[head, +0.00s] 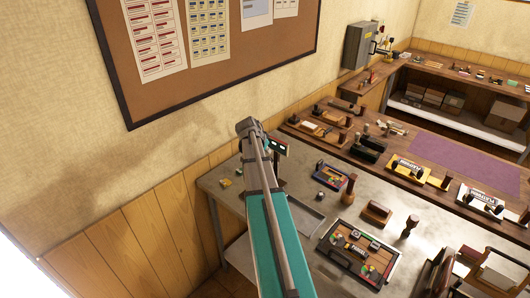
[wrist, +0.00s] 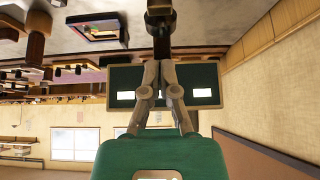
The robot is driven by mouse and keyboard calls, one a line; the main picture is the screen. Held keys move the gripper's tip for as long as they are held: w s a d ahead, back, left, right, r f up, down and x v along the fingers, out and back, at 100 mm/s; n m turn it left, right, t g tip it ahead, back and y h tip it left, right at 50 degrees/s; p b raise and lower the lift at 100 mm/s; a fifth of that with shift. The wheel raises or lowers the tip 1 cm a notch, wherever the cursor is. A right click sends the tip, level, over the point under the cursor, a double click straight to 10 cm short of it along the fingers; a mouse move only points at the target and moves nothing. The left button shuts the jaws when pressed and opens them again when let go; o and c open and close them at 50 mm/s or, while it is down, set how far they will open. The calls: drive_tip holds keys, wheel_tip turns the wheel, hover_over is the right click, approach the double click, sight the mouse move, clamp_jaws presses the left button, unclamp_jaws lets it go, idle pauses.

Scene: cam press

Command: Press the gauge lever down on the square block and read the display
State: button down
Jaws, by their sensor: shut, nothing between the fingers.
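In the wrist view my gripper (wrist: 161,66) is shut and empty, its two grey fingers brought together. The gauge's dark display box (wrist: 207,86) lies behind the fingers, with pale lit windows on both sides of them. A dark upright part with a rounded metal end (wrist: 160,18) is just beyond the fingertips; whether it is the lever, and whether the fingers touch it, I cannot tell. In the head view the display (head: 279,146) shows beside my arm, its reading too small to make out. My arm hides the rest of the gauge; I cannot make out the square block under it.
The grey metal table (head: 310,262) carries small yellowish blocks (head: 225,183) at its left, a shallow tray (head: 304,218), a framed colourful board (head: 357,250) and wooden stamps. A long wooden bench (head: 420,185) stands behind. The wall and corkboard (head: 215,60) are close on the left.

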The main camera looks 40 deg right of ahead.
drive_tip(key=shift+b+x, duration=1.9)
drive_tip(key=shift+x, duration=0.75)
drive_tip(key=shift+s, duration=0.2)
